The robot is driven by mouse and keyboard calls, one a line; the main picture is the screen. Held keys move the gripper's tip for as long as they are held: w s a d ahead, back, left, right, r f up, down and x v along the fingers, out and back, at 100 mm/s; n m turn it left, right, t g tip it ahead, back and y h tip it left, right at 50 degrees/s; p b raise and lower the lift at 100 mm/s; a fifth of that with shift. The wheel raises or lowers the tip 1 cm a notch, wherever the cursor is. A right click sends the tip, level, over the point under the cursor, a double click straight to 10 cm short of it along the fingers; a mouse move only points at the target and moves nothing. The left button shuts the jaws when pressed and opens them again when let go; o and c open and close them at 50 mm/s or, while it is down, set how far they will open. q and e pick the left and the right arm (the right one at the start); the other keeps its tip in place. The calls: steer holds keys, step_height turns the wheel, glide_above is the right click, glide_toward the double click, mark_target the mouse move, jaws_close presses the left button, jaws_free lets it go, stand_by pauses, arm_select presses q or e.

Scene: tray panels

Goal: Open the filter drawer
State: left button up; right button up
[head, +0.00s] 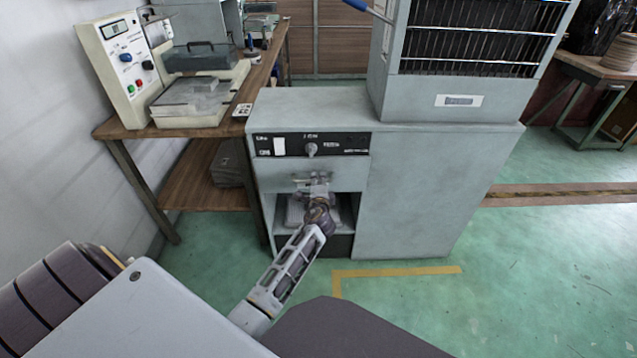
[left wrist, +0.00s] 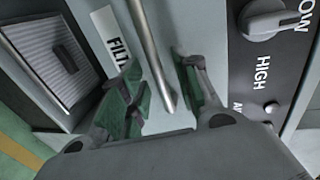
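The filter drawer's pale grey front (head: 345,177) sits below the black control panel of the grey cabinet and looks flush with it. Its bar handle (left wrist: 152,50) and a label beginning "FILT" (left wrist: 112,38) show in the left wrist view. My left gripper (head: 312,184) is at the handle and hides part of the drawer front in the head view. In the left wrist view its green-padded fingers (left wrist: 163,98) are apart, one on each side of the bar, with gaps visible. My right gripper is in neither view.
The control panel (head: 340,144) with its knob (head: 311,149) is just above the drawer. An open recess (head: 346,212) lies below it. A wooden bench (head: 128,131) with equipment stands at the left. Green floor (head: 520,270) is clear to the right.

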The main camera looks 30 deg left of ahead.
arm_select(q)
steer(key=shift+w+a, duration=0.25)
steer(key=shift+w, duration=0.15)
steer(key=shift+f, duration=0.1)
jaws_close()
